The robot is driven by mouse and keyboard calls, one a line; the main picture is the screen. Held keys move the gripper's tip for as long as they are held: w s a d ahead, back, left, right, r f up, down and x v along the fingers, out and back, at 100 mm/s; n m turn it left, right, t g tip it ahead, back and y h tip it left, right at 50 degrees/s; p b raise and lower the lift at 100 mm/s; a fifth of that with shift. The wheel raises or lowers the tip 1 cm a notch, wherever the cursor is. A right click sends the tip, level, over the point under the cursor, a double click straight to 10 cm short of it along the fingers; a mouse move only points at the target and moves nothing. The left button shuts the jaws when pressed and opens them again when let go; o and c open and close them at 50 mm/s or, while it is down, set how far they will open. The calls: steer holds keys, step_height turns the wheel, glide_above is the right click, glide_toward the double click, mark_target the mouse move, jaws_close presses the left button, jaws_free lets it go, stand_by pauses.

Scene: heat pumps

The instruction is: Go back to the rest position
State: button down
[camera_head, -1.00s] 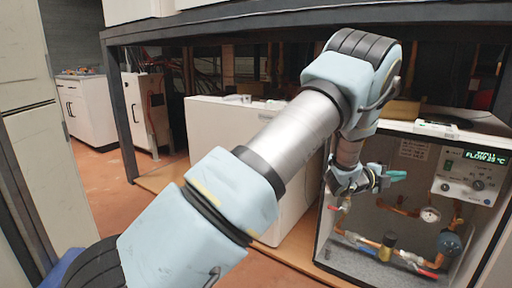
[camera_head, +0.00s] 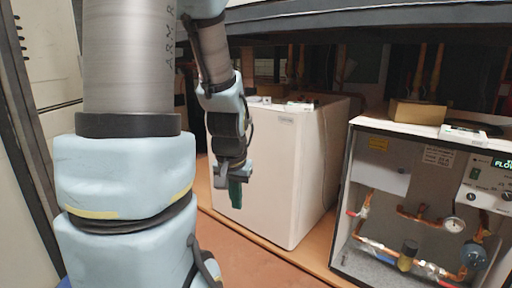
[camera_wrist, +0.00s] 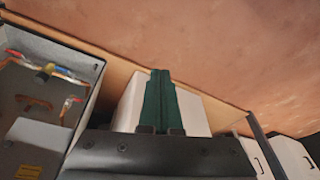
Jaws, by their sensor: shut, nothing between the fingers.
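My gripper (camera_head: 235,190) hangs below my folded arm in the head view, fingers pointing down. Its green fingers are together with nothing between them. It is in front of the white cabinet (camera_head: 275,165) and apart from the open heat pump unit (camera_head: 400,180). In the wrist view my shut green fingers (camera_wrist: 159,85) stand in the middle, over the white cabinet (camera_wrist: 192,108). The open unit shows at the left of that view (camera_wrist: 50,80).
A wooden board (camera_head: 320,262) lies under the units, and the reddish floor (camera_head: 258,255) in front is bare. A dark frame beam (camera_head: 400,58) runs above the units. A tan box (camera_head: 418,112) sits on the open unit.

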steer(key=s+a+n+g, duration=0.1)
steer(key=s+a+n, duration=0.1)
steer(key=s, duration=0.2)
step_height(320, 180, up, 27)
steer(key=p, duration=2.6)
steer(key=shift+s+p, duration=0.35)
steer(key=shift+s, duration=0.05)
steer(key=shift+d+f, duration=0.1)
steer(key=shift+d, duration=0.05)
